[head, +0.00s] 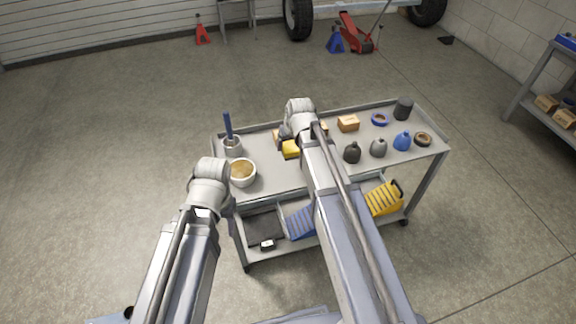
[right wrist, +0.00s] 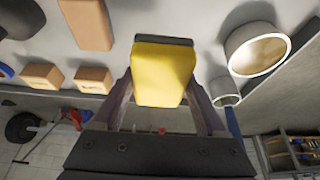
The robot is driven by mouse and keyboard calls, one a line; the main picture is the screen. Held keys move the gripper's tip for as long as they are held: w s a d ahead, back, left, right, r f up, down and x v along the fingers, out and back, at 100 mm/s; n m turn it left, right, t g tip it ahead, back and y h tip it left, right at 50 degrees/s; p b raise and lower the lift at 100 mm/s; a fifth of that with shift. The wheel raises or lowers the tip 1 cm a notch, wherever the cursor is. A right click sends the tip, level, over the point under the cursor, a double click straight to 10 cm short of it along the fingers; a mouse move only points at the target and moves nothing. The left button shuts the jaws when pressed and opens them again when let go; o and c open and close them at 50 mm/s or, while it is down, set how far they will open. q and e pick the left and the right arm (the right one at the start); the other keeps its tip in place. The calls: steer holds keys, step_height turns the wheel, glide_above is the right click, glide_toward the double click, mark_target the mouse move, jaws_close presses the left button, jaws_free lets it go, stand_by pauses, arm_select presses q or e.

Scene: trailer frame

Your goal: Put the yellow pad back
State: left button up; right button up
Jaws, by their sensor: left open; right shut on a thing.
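The yellow pad (head: 291,149) is a small yellow block with a dark layer along one edge, over the top tray of the grey cart (head: 275,183). It fills the middle of the right wrist view (right wrist: 163,72). My right gripper (right wrist: 162,88) is shut on it, one finger on each side. I cannot tell whether the pad touches the tray. In the head view my right wrist hides part of the area around it. My left gripper (head: 229,206) is open near the cart's front left corner, mostly hidden behind its own wrist.
A bowl (head: 243,173) and a cup with a blue stick (head: 232,146) stand on the tray's left. Cardboard boxes (head: 348,124), bottles (head: 352,153) and tape rolls (head: 380,119) stand to the right. The lower shelf holds a yellow ribbed item (head: 384,200) and a blue one (head: 300,222).

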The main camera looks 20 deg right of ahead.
mark_target(288, 168)
steer(key=shift+f+b, duration=4.95)
steer(key=shift+f, duration=0.05)
steer(key=shift+f, duration=0.2)
steer(key=o, duration=1.1)
steer(key=shift+s, duration=0.1)
steer(key=shift+a, duration=0.1)
steer(key=shift+r, duration=0.15)
